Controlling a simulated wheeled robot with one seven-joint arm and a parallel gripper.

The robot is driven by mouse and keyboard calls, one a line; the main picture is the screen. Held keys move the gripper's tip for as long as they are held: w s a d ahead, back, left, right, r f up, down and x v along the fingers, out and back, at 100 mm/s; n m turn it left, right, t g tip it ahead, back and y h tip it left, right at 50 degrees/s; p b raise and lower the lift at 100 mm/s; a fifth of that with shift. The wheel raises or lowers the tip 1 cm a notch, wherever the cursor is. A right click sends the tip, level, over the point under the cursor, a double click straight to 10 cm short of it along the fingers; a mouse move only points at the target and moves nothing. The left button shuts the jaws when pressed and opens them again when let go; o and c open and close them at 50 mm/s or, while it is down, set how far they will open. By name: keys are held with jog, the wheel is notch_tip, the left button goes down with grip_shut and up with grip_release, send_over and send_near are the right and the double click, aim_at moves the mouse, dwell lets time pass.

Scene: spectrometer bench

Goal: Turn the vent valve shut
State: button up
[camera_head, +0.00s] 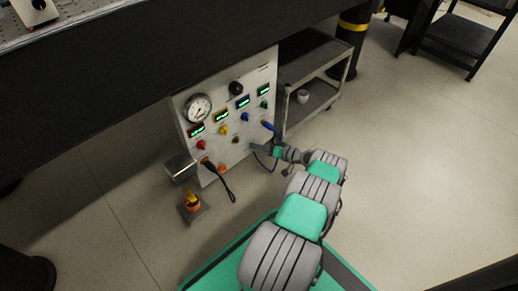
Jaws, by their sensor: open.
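No label is readable, so I cannot tell which control is the vent valve. My gripper (268,150) is open in front of the panel's lower right, just below the blue handle. Whether it touches anything there is too small to tell. A blue hose or cable (259,161) shows beside it.
A round gauge (198,108) and a black knob (236,88) sit high on the panel. A dark cable (228,184) hangs below. A grey cart (318,101) stands right of the panel.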

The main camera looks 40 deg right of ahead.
grip_shut()
dwell(0.6)
